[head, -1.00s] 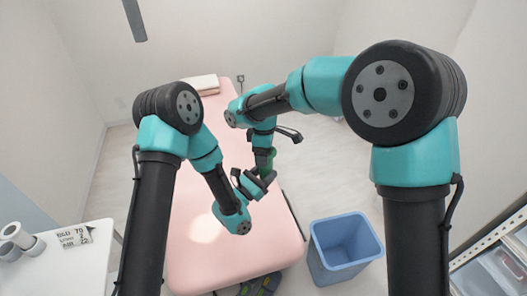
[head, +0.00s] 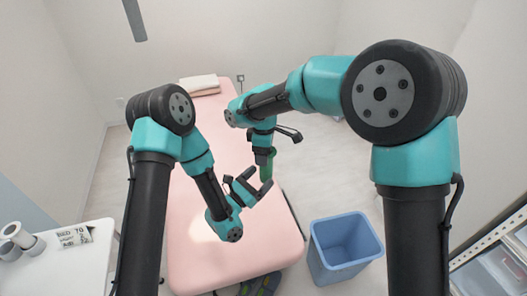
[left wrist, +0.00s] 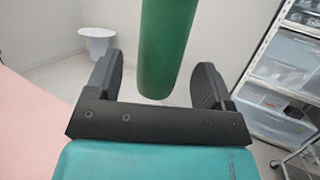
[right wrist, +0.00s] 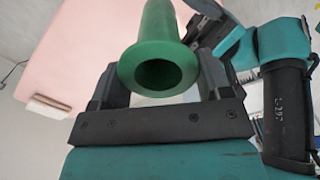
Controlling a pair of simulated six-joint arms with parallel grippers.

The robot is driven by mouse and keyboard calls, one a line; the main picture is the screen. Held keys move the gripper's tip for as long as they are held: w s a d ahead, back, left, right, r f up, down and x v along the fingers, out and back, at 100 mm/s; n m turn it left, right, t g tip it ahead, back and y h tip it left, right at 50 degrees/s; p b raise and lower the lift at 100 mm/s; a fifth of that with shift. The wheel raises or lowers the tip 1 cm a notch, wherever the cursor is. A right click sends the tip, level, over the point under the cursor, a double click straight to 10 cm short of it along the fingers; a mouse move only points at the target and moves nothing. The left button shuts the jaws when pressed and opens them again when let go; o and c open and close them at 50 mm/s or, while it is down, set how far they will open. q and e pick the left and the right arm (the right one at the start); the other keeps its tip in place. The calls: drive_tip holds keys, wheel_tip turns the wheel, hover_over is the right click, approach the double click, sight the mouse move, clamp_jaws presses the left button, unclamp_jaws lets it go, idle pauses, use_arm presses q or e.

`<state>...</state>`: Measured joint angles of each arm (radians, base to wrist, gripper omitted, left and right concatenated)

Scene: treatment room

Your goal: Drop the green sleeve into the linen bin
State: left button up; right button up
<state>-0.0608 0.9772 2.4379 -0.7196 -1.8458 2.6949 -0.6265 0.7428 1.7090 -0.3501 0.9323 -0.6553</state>
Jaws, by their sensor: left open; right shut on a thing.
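The green sleeve (head: 267,168) is a hollow tube hanging over the pink treatment table in the head view. My right gripper (head: 265,153) is shut on it; in the right wrist view the sleeve (right wrist: 160,35) sits between the fingers, its open end facing the camera. My left gripper (head: 259,180) is open just below it. In the left wrist view the sleeve's lower end (left wrist: 167,55) shows between and beyond the spread fingers, apparently untouched. The linen bin, a blue open-topped bin (head: 318,262), stands on the floor to the right of the table and looks empty.
The pink table (head: 190,245) lies under both grippers, with a folded towel (head: 199,86) at its far end. A white side table (head: 62,268) with rolls is at the left. A shelf rack (head: 485,243) stands at the right. Floor between table and bin is clear.

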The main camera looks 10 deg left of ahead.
sight(261, 176)
use_arm(q)
drive_tip(key=shift+v, duration=2.2)
drive_tip(key=shift+w+a+f+m, duration=0.1)
drive_tip(key=shift+f+m, duration=0.4)
drive_tip(key=shift+m, duration=0.1)
drive_tip(key=s+a+f+m+g+y, duration=0.2)
drive_tip(key=a+f+m+g+y, duration=0.15)
drive_tip(key=f+m, duration=0.35)
drive_tip(key=s+a+f+m+g+y, duration=0.1)
drive_tip(key=a+f+m+g+y, duration=0.1)
drive_tip(key=f+m+g+y, duration=0.3)
drive_tip(key=s+a+f+m+g, duration=0.3)
drive_tip(key=s+m, duration=0.3)
drive_tip(key=s+a+f+m+g+y, duration=0.1)
drive_tip(key=s+a+f+m+g, duration=0.2)
drive_tip(key=s+m, duration=0.4)
drive_tip(key=shift+a+f+g, duration=0.25)
drive_tip(key=shift+f+g, duration=0.3)
drive_tip(key=shift+s+y, duration=0.15)
drive_tip(key=shift+y, duration=0.1)
